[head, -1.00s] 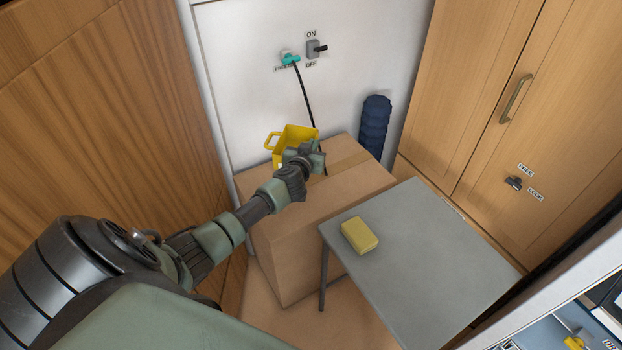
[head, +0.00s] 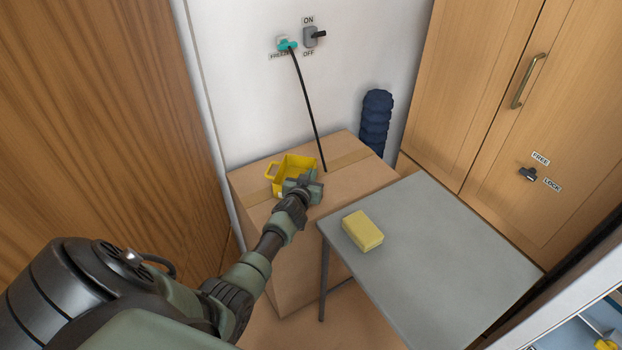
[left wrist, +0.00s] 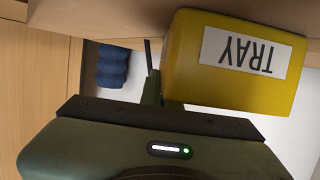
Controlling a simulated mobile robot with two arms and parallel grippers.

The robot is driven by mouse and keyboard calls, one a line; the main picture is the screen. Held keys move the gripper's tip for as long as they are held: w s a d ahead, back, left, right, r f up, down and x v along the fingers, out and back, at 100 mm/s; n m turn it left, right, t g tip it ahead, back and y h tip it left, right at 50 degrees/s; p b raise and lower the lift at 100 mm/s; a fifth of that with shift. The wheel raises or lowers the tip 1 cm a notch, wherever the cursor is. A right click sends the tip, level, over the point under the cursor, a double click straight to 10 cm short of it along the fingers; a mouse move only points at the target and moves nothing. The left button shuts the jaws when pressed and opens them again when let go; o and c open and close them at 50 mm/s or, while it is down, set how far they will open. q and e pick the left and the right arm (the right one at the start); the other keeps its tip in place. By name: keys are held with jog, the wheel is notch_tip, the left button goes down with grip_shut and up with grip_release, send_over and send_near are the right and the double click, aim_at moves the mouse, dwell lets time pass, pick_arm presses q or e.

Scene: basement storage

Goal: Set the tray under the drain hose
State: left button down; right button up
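The yellow tray (head: 297,161) is at the back left of the cardboard box top, with a handle on its left side. The black drain hose (head: 308,110) hangs from the teal wall fitting (head: 286,44); its lower end is right of the tray, beyond my left gripper. My left gripper (head: 303,188) is at the tray's near right side and appears shut on it. In the left wrist view the tray (left wrist: 185,75) shows upside down with its TRAY label, a green finger against its side. Whether the tray touches the box is unclear. My right gripper is out of view.
The cardboard box (head: 352,185) has bare top to the right of the tray. A grey table (head: 440,250) with a yellow sponge (head: 362,231) stands in front. A dark blue roll (head: 375,122) stands by the wall. A wooden cabinet (head: 560,120) is at right.

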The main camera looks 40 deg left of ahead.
pick_arm(q)
jog(key=shift+r, duration=0.1)
jog(key=shift+f, duration=0.2)
jog(key=c, duration=1.7)
grip_release()
